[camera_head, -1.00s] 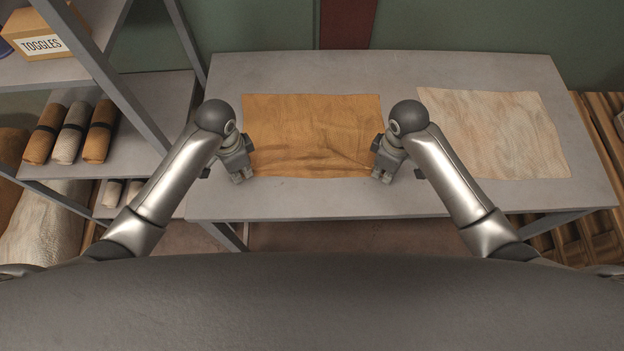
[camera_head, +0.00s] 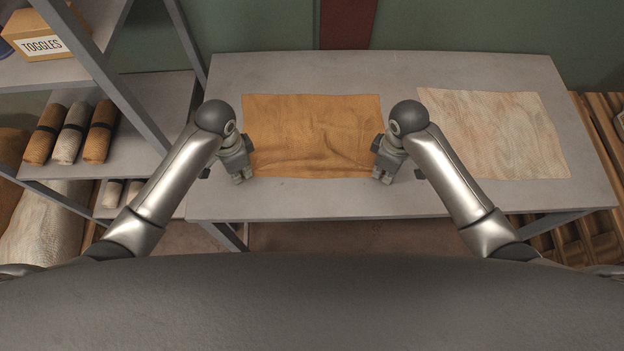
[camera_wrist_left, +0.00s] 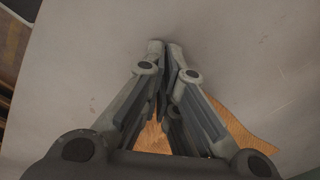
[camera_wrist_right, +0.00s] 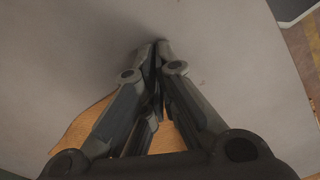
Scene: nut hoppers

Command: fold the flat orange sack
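The orange sack (camera_head: 310,135) lies spread on the table, mostly flat with soft wrinkles. My left gripper (camera_head: 241,179) is at its near left corner and my right gripper (camera_head: 383,179) at its near right corner. In the left wrist view the fingers (camera_wrist_left: 166,46) are closed together, with orange cloth (camera_wrist_left: 240,130) running in between and behind them. The right wrist view shows the fingers (camera_wrist_right: 153,46) closed likewise, with orange cloth (camera_wrist_right: 85,125) behind. They appear shut on the corners; the pinched cloth itself is hidden by the fingers.
A pale sack (camera_head: 495,135) lies flat on the right of the grey table (camera_head: 400,205). A shelf at left holds several rolled sacks (camera_head: 72,133) and a box labelled TOGGLES (camera_head: 40,42). Slatted wood (camera_head: 600,240) stands beyond the table's right end. A bare strip runs along the table's front.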

